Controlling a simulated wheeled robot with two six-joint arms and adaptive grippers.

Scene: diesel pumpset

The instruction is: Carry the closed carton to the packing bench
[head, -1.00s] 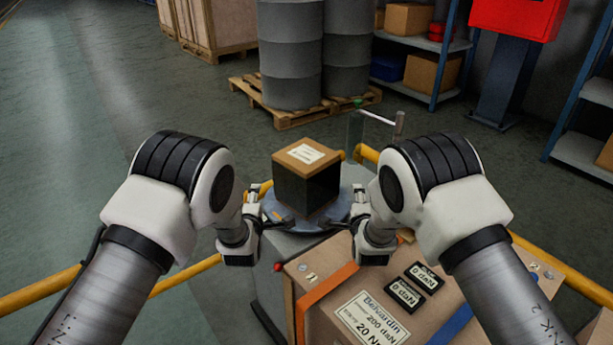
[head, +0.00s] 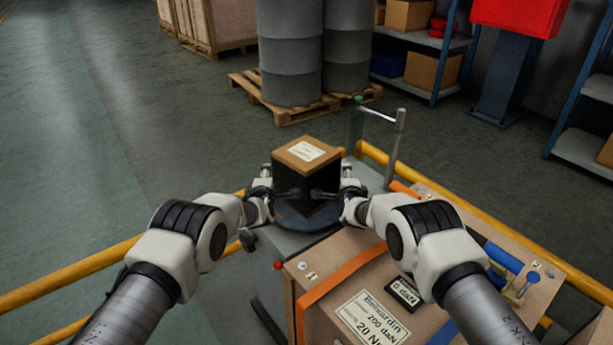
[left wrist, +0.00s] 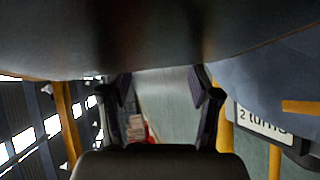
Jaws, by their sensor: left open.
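The closed carton (head: 307,156) has a tan top with a white label and black sides. It sits on a round blue-grey plate (head: 308,222) on a grey pedestal. In the head view my left gripper (head: 288,193) is at its left front and my right gripper (head: 325,193) at its right front, both low on the carton. The left jaws are open; in the left wrist view the fingers (left wrist: 161,90) stand apart. Contact with the carton is unclear, and the right jaws are too small to read. I cannot identify a packing bench.
A tan panel box (head: 350,265) with an orange strap stands right in front of the pedestal. Yellow rails (head: 75,272) run around this station. Grey drums (head: 290,60) on a pallet and blue shelving (head: 440,70) stand behind. Open floor lies left.

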